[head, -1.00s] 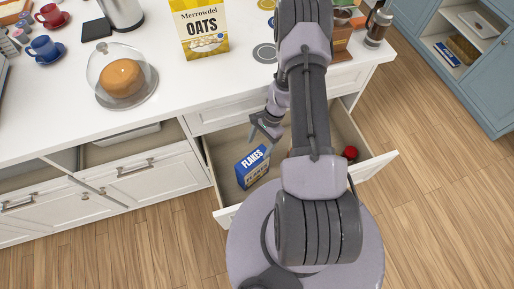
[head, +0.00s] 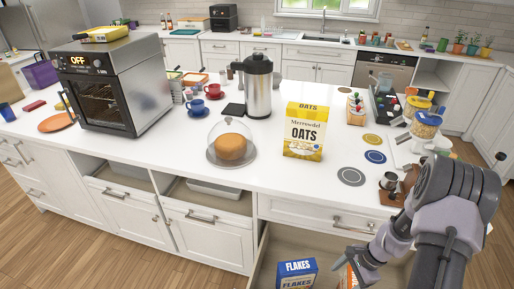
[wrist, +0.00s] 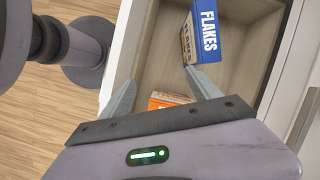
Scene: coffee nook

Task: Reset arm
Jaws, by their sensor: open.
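My gripper (wrist: 163,97) is open over the open drawer (wrist: 155,55), its two fingers apart and nothing held between them. It also shows at the lower right of the head view (head: 345,264). A blue Flakes box (wrist: 203,35) stands in the drawer beyond the fingers and shows at the bottom of the head view (head: 297,270). An orange box (wrist: 168,99) lies lower in the drawer, partly hidden by my gripper body; only an edge shows in the head view (head: 346,277).
On the white counter stand a yellow Oats box (head: 304,132), a cake under a glass dome (head: 231,146), a steel urn (head: 257,88) and a toaster oven (head: 113,85). Jars (head: 425,124) crowd the right end. Grey and coloured discs lie near the front edge.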

